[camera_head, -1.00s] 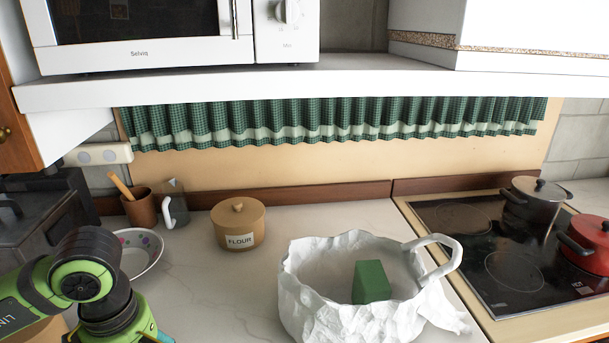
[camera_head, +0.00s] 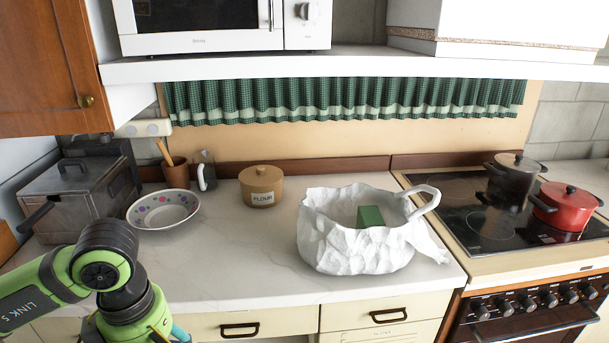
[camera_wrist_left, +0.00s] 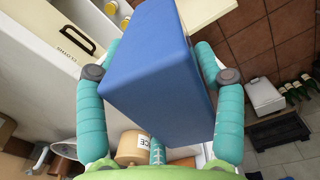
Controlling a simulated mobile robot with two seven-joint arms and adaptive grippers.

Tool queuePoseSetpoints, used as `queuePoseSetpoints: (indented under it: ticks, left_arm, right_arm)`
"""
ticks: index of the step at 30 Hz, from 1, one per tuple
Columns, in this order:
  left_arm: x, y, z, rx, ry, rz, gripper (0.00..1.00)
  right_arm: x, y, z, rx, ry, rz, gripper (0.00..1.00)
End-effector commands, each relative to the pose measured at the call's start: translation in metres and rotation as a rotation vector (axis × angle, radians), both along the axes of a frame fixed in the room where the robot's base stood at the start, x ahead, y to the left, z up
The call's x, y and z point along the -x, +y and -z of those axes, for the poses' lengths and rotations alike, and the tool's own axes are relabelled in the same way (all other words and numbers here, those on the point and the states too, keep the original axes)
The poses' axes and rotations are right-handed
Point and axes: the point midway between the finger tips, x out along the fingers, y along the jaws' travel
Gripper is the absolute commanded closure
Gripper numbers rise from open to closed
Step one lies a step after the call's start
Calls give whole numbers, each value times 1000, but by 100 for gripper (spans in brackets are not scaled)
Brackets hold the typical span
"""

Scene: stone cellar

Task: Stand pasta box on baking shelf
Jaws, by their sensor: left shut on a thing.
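In the left wrist view, a large plain blue box (camera_wrist_left: 160,75), which I take as the pasta box, fills the middle. My left gripper (camera_wrist_left: 158,62) is shut on it, with one teal finger on each side. No label shows on the faces I see. No shelf marked for baking is seen; a white wall shelf (camera_head: 350,71) runs above the counter. My right gripper is not in view.
The counter (camera_head: 250,235) holds a white bag-like basket (camera_head: 345,245) with a green block, a flour jar (camera_head: 262,188), a dotted bowl (camera_head: 163,211) and a metal fryer (camera_head: 75,195). A microwave (camera_head: 215,40) fills the shelf's left. Pots stand on the stove (camera_head: 480,215).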

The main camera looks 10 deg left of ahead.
Motion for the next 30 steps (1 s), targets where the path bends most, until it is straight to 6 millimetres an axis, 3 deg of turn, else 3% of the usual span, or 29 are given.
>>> queuePoseSetpoints:
  ticks: [8,21,30]
  left_arm:
    - [-17,-23,7,18,-8,432,88]
    - [-48,-66,22,-1,-22,1362,88]
    - [-56,-76,26,-19,-18,1606,88]
  right_arm:
    - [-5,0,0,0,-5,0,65]
    - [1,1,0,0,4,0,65]
    - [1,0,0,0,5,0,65]
